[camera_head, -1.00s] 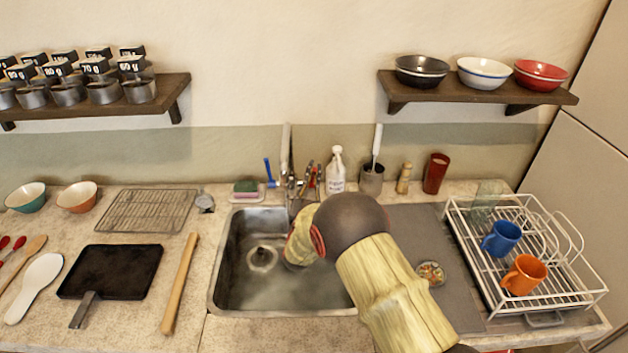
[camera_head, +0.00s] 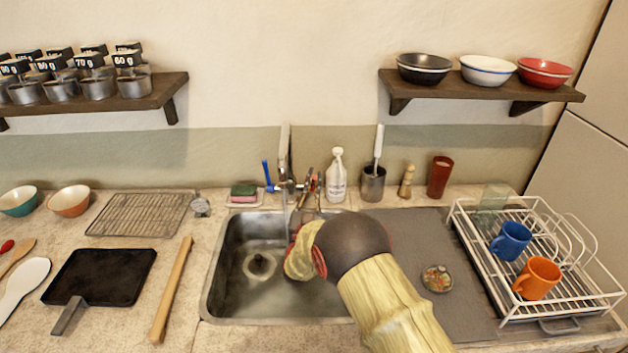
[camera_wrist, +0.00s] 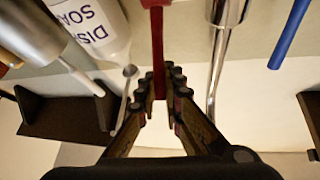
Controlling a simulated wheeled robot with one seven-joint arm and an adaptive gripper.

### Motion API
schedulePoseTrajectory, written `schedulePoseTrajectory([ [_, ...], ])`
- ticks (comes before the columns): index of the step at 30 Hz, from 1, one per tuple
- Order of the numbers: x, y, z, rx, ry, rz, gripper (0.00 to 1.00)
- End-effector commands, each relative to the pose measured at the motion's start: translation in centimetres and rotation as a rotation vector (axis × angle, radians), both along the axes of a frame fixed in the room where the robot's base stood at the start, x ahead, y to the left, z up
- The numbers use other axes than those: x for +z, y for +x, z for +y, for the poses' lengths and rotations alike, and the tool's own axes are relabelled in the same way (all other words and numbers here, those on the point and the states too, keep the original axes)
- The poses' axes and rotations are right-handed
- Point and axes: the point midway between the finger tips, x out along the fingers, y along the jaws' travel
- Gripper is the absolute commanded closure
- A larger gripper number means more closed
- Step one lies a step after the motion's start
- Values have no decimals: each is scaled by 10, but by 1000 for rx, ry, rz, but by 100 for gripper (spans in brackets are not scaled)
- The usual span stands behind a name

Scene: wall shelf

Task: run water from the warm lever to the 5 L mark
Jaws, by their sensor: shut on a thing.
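The warm lever is red (camera_wrist: 157,45) and stands between my gripper's fingers (camera_wrist: 160,88) in the wrist view. My gripper is shut on it. In the head view my gripper (camera_head: 308,192) is at the right side of the tap, and my arm partly hides it. The cold lever is blue (camera_head: 267,174), left of the tap; it also shows in the wrist view (camera_wrist: 290,35). The steel spout (camera_head: 285,150) rises behind the sink (camera_head: 212,290). The drain shows on the sink floor.
A dish soap bottle (camera_head: 336,176) and a utensil cup (camera_head: 373,186) stand close right of the tap. A sponge dish (camera_head: 244,195) sits to its left. A white dish rack (camera_head: 590,300) holds two mugs at right. A wooden rolling pin (camera_head: 172,290) lies left of the sink.

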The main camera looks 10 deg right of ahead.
Motion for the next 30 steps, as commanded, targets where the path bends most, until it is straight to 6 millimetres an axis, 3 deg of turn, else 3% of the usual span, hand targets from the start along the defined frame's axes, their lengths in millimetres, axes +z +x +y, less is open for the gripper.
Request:
schedulePoseTrajectory([
  [10, -1, 0, 0, 0, 0, 1, 74],
  [20, -2, -2, 1, 0, 0, 1, 74],
  [30, -27, -39, 18, 2, 0, 3, 74],
])
